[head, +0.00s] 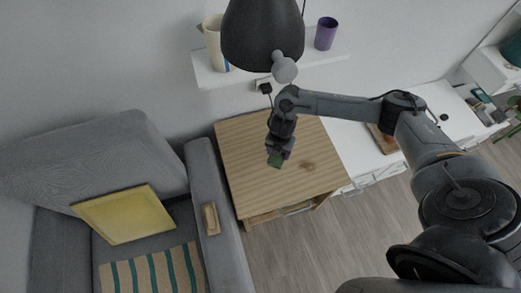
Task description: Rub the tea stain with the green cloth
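The tea stain (307,166) is a small brown smudge on the right part of a wooden side table (245,165). The green cloth (274,161) is a small dark green piece at the fingertips of my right gripper (278,153), left of the stain and apart from it in the picture. The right gripper points down and appears shut on the cloth, hiding part of it. I cannot tell whether the cloth touches the tabletop. My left gripper is not in view.
A black lamp shade (262,35) hangs above the table's back. A white wall shelf (215,76) holds a pitcher (214,40) and a purple cup (326,33). A grey sofa (205,160) stands left, with a brown object (210,219) on its armrest. A white desk (350,140) stands right.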

